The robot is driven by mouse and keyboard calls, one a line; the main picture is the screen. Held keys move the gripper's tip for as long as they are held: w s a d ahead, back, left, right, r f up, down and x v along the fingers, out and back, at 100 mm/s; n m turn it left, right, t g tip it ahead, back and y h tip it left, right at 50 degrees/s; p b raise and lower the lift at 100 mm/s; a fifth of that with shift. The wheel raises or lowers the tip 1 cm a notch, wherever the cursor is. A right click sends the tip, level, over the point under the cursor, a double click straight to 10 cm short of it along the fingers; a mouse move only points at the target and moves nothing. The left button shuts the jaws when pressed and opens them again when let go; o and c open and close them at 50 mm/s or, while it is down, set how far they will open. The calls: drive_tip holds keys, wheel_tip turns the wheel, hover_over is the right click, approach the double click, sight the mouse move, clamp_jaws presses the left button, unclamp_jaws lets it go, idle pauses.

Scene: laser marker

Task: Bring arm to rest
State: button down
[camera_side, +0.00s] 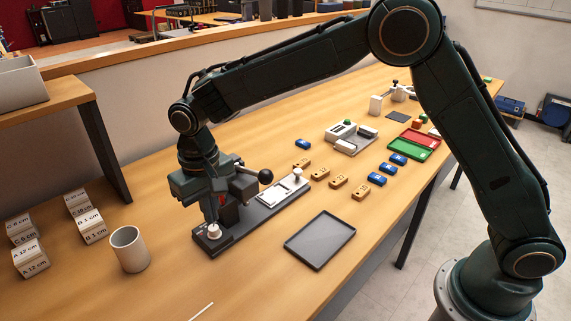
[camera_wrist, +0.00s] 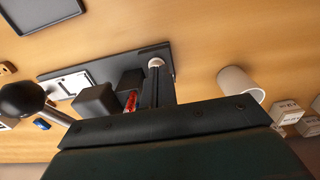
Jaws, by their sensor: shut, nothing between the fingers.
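My gripper (camera_side: 212,219) is at the left end of a long dark base plate (camera_side: 262,216). Its fingers are shut with nothing between them, just above or touching a small white round knob (camera_side: 214,231); I cannot tell which. In the wrist view the dark fingers (camera_wrist: 154,84) reach toward that knob (camera_wrist: 155,62). A black ball on a lever (camera_side: 265,176) stands out right of my gripper, and it shows large in the wrist view (camera_wrist: 22,99). A white plate (camera_side: 283,191) lies on the base plate. A red part (camera_wrist: 130,101) shows beside the fingers.
An empty dark tray (camera_side: 320,240) lies at the front. A white cup (camera_side: 129,250) and labelled blocks (camera_side: 30,258) stand left. Wooden blocks (camera_side: 338,181), blue blocks (camera_side: 376,179), a grey device (camera_side: 351,137), and green (camera_side: 414,145) and red (camera_side: 419,135) trays stand farther right.

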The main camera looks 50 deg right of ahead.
idle(0.3)
drive_tip(key=s+d+r+t, duration=0.3)
drive_tip(key=s+d+r, duration=0.8)
drive_tip(key=d+r, duration=0.4)
drive_tip(key=s+d+t, duration=0.1)
drive_tip(key=s+d, duration=0.3)
drive_tip(key=s, duration=0.5)
drive_tip(key=s+d+t, duration=0.1)
drive_tip(key=s+d, duration=0.4)
drive_tip(key=s, duration=0.3)
drive_tip(key=shift+s+t, duration=0.3)
drive_tip(key=shift+s, duration=0.1)
